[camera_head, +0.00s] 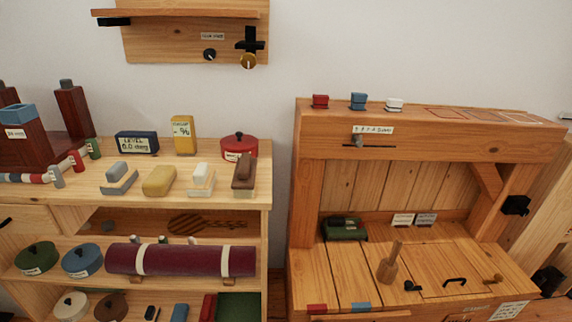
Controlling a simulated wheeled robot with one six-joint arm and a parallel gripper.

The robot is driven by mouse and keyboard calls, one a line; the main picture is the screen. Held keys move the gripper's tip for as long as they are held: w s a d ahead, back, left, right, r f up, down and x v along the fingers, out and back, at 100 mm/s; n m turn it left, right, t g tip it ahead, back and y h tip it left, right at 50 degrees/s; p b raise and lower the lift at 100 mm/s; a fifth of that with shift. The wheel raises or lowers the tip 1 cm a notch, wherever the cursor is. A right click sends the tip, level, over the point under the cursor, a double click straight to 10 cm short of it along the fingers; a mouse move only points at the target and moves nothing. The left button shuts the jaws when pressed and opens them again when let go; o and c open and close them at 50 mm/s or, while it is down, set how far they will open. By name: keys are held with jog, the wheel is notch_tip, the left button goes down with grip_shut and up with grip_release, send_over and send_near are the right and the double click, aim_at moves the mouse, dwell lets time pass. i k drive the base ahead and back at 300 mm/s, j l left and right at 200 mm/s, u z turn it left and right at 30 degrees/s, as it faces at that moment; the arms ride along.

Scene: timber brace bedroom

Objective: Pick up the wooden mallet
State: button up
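The wooden mallet (388,268) stands on the bench top of the wooden workbench on the right, its head down and its handle pointing up, leaning slightly right. It is light brown, close to the color of the bench boards. Nothing covers it in this view. My gripper is not in view, so its state and its distance from the mallet do not show.
A green object (344,228) sits behind the mallet to its left. A small black knob (412,286) and a black handle (455,282) lie to its right. A top beam (430,140) overhangs the bench's rear. A loaded shelf unit (262,185) stands left, across a narrow gap.

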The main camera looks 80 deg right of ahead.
aim_at(388, 268)
jog(key=z, duration=1.3)
jog(key=k+j+z, duration=0.1)
jog(key=z, duration=1.65)
